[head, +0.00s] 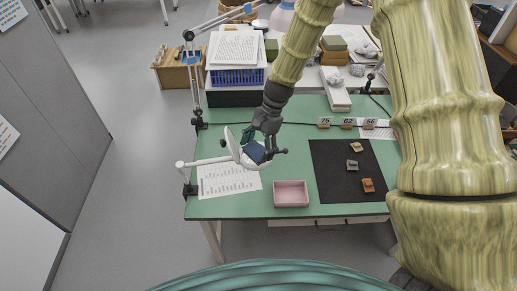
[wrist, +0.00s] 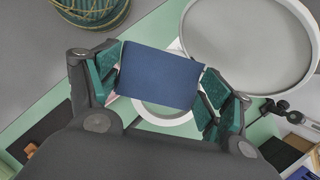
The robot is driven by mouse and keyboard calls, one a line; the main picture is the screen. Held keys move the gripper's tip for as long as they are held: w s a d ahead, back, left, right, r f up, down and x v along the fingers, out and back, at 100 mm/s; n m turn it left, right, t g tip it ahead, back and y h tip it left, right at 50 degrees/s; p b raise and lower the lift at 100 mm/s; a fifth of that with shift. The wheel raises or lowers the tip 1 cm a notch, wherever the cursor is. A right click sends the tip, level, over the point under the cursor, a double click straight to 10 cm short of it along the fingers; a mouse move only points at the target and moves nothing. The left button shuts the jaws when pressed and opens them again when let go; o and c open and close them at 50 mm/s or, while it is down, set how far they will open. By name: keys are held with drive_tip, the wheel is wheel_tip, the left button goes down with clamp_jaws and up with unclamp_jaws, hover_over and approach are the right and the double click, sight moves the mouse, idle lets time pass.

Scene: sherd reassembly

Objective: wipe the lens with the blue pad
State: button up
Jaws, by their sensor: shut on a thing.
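My gripper (wrist: 160,82) is shut on the blue pad (wrist: 158,75), a flat blue block held between its two green-padded fingers. In the head view my gripper (head: 262,138) is over the left part of the green table, with the blue pad (head: 254,152) under it. The lens (wrist: 248,40) is a large round pane in a white ring, at the upper right of the wrist view. In the head view the lens (head: 236,146) stands on an arm clamped at the table's left edge, right beside the pad. I cannot tell whether pad and lens touch.
A pink tray (head: 291,194) stands at the front of the green table (head: 240,211). A black mat (head: 330,185) with three small sherds lies to its right. A printed sheet (head: 215,181) lies under the lens. Number tags (head: 347,123) and a lamp arm (head: 190,80) stand behind.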

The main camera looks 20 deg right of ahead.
sight(253, 153)
drive_tip(key=shift+s+r+p, duration=0.1)
drive_tip(key=shift+r+p, duration=1.15)
drive_tip(key=shift+r, duration=0.8)
drive_tip(key=shift+d, duration=0.1)
